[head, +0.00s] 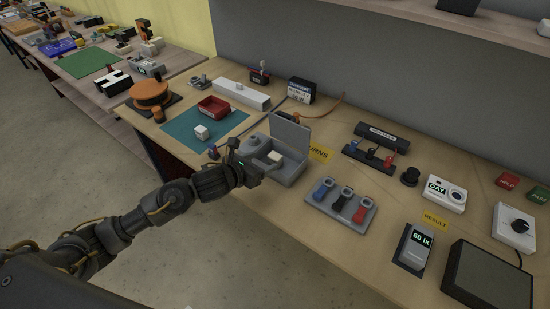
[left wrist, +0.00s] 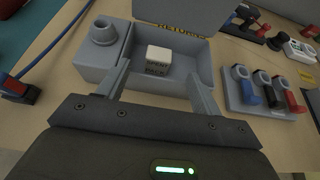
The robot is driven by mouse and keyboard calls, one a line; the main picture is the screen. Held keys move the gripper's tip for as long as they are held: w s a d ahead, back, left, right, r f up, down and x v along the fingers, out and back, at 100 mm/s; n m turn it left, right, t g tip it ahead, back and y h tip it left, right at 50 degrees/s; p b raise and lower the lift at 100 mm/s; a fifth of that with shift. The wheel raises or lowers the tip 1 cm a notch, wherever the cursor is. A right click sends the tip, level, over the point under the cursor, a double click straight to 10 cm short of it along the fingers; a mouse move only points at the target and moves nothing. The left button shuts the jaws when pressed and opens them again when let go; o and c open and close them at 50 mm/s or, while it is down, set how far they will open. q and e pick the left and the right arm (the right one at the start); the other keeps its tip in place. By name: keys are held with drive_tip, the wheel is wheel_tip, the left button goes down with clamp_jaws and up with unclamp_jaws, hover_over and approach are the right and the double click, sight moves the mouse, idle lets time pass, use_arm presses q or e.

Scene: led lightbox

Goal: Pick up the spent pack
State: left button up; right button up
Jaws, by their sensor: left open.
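The spent pack (left wrist: 158,54), a small pale block with a dark label on its front, sits inside an open grey box (left wrist: 187,54) in the left wrist view. In the head view the pack (head: 275,157) shows as a cream block in the same box (head: 292,176), whose lid stands raised behind it. My left gripper (left wrist: 160,80) is open, its two fingers apart on the near side of the pack, with nothing between them. In the head view my left gripper (head: 262,167) is at the box's left side. My right gripper is out of view.
Right of the box is a grey holder (head: 341,206) with blue, black and red levers. A teal mat (head: 183,137) at left bears a white cube (head: 201,132) and a red tray (head: 214,107). A yellow RETURNS label (head: 320,152) lies beside the lid.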

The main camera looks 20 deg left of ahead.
sight(274, 157)
use_arm(q)
drive_tip(key=shift+w+d+f, duration=0.2)
drive_tip(key=shift+w+f, duration=0.05)
drive_tip(key=shift+w, duration=0.25)
drive_tip(key=shift+w+f, duration=0.15)
drive_tip(key=shift+w, duration=0.05)
drive_tip(key=shift+w+d+p, duration=0.15)
drive_tip(key=shift+w+p, duration=0.2)
drive_tip(key=shift+p, duration=0.3)
drive_tip(key=p+x, duration=0.1)
drive_tip(key=x, duration=0.2)
drive_tip(key=shift+w+d+f, duration=0.15)
drive_tip(key=shift+w+f, duration=0.05)
drive_tip(key=shift+w, duration=0.05)
drive_tip(key=shift+w+d+f, duration=0.1)
drive_tip(key=shift+w+f, duration=0.1)
drive_tip(key=shift+f, duration=0.05)
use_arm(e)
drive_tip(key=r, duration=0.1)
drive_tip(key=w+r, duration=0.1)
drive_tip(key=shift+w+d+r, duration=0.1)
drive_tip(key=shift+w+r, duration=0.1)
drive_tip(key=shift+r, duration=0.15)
use_arm(q)
drive_tip(key=shift+c, duration=0.2)
